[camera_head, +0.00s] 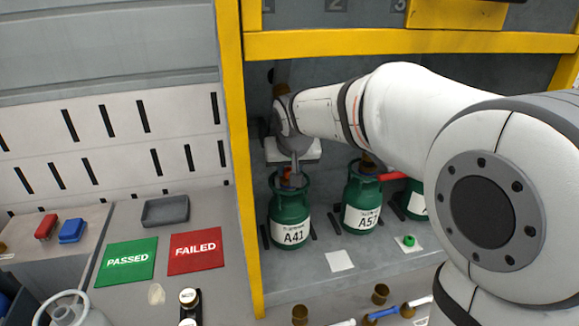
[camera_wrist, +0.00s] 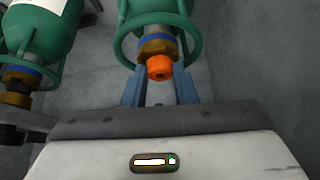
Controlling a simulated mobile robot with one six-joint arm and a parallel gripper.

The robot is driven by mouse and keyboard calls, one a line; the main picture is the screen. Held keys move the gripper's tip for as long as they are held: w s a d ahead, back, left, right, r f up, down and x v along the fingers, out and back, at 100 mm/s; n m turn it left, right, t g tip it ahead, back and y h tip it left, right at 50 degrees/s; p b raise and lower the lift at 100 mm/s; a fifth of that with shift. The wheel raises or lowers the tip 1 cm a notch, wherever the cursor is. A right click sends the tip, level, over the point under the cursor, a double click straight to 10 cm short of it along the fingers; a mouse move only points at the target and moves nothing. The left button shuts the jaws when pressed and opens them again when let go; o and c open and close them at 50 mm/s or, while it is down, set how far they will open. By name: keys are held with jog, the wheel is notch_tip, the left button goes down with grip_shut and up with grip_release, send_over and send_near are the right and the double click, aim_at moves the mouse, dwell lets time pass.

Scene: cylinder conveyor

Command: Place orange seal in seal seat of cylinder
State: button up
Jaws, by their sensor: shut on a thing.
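The green cylinder labelled A41 (camera_head: 291,212) stands upright in the bay. Its brass valve (camera_wrist: 156,49) with a blue band shows inside the green collar in the wrist view. The orange seal (camera_wrist: 160,68) sits at the near end of that valve. It seems to touch the brass, but how deep it sits cannot be seen. My gripper (camera_wrist: 160,84) has one finger on each side of the seal and is shut on it. In the head view my gripper (camera_head: 293,170) is at the top of the A41 cylinder, and the seal is mostly hidden there.
A second green cylinder (camera_head: 361,200) stands close to the right; a third is partly behind my arm. A yellow post (camera_head: 240,150) bounds the bay on the left. Small brass parts (camera_head: 380,293) lie in front. Green PASSED (camera_head: 126,262) and red FAILED (camera_head: 196,252) mats lie left.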

jog(key=shift+s+d+f+b, duration=0.1)
jog(key=shift+s+f+b, duration=0.15)
jog(key=shift+f+b, duration=0.45)
jog(key=o, duration=0.8)
jog(key=shift+f, duration=0.15)
jog(key=shift+o, duration=0.4)
jog(key=shift+r+p, duration=0.45)
jog(key=shift+p, duration=0.1)
jog(key=shift+o, duration=0.4)
jog(key=v, duration=0.4)
jog(key=shift+w+r, duration=0.15)
jog(key=shift+r, duration=0.35)
jog(key=s+d+b, duration=0.2)
jog(key=s, duration=1)
jog(key=s+d+f+m+g+h, duration=0.1)
jog(key=s+d+f+g, duration=0.2)
jog(key=s+d+f, duration=0.8)
jog(key=d+f, duration=0.1)
jog(key=d, duration=0.2)
jog(key=shift+d+f+m+g, duration=0.25)
jog(key=shift+f+m+g, duration=0.15)
